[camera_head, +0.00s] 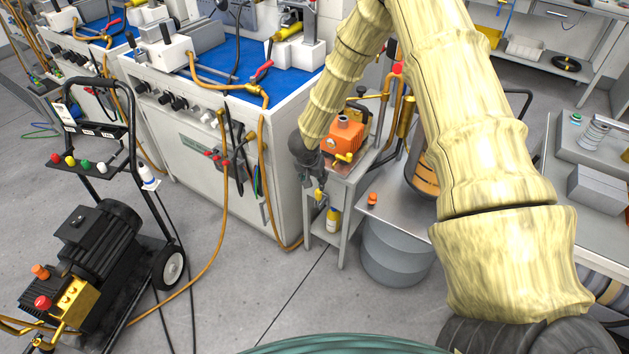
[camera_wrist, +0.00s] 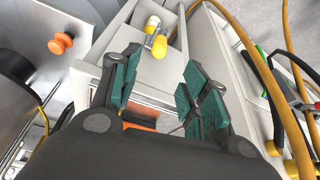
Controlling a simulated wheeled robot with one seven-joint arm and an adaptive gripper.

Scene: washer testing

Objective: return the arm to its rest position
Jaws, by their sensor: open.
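My arm (camera_head: 470,110) comes in from the lower right in a pale yellow sleeve, arches out of the top of the head view and comes back down at the middle. My dark gripper (camera_head: 315,185) hangs at its end, in front of the small grey stand (camera_head: 345,180) with the orange pump. In the wrist view my gripper (camera_wrist: 160,85) shows its teal finger pads spread wide apart, with nothing held between them. A yellow fitting (camera_wrist: 159,46) lies beyond the fingertips, apart from them.
The orange pump (camera_head: 343,136) is close beside my gripper. A white workbench (camera_head: 205,165) with a blue top stands to the left, with hoses hanging down its side. A metal table with an orange knob (camera_head: 372,198) is at right. A pressure washer (camera_head: 85,255) stands at left; floor between is mostly clear.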

